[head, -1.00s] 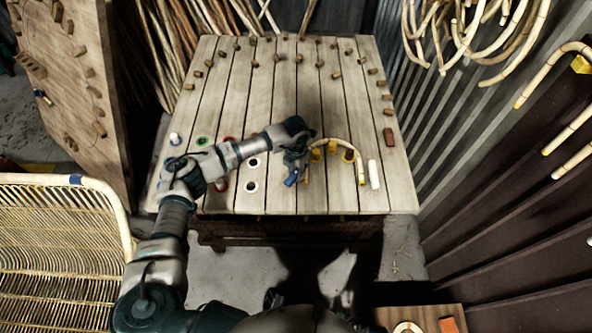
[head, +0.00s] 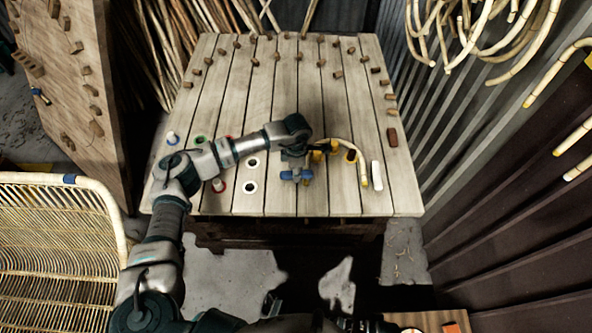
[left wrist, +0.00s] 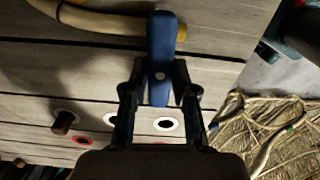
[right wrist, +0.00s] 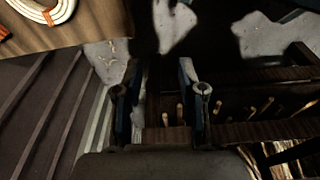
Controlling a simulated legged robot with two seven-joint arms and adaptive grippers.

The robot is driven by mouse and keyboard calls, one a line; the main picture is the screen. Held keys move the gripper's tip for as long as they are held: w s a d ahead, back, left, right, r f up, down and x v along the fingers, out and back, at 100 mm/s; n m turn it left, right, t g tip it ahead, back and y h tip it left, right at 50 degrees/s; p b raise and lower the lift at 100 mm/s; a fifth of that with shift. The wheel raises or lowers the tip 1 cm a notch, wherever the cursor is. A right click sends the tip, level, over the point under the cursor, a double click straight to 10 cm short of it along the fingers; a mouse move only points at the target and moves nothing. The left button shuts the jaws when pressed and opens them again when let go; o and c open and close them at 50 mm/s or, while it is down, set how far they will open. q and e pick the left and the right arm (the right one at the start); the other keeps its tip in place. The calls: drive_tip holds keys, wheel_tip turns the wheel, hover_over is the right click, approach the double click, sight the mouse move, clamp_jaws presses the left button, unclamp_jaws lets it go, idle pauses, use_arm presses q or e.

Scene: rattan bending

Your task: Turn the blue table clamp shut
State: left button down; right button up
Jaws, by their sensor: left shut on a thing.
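The blue table clamp (head: 297,176) is near the front edge of the slatted table. In the left wrist view the blue piece (left wrist: 161,40) is a long bar with a round pin, lying across the rattan. My left gripper (left wrist: 160,75) is shut on the bar's near part, one finger on each side. In the head view my left gripper (head: 293,157) partly hides the clamp. My right gripper (right wrist: 160,68) is open and empty, away from the table in the right wrist view.
Wooden pegs stand along the back and right of the table (head: 270,95). Coloured ring holes (head: 250,187) lie left of the clamp. A white piece (head: 377,175) and a brown block (head: 392,137) lie at right. A rattan chair (head: 60,235) stands at left.

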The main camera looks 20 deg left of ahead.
use_arm(q)
drive_tip(key=shift+w+a+m, duration=0.1)
drive_tip(key=shift+m, duration=0.3)
use_arm(e)
drive_tip(key=shift+w+a+r, duration=0.15)
drive_tip(key=shift+w+r, duration=0.2)
drive_tip(key=shift+r, duration=0.15)
use_arm(q)
drive_tip(key=c, duration=1)
unclamp_jaws()
drive_tip(key=shift+o, duration=0.4)
use_arm(e)
drive_tip(key=shift+w, duration=0.1)
use_arm(q)
drive_tip(key=shift+r, duration=0.35)
wheel_tip(320, 180, up, 11)
use_arm(e)
drive_tip(key=shift+s, duration=0.3)
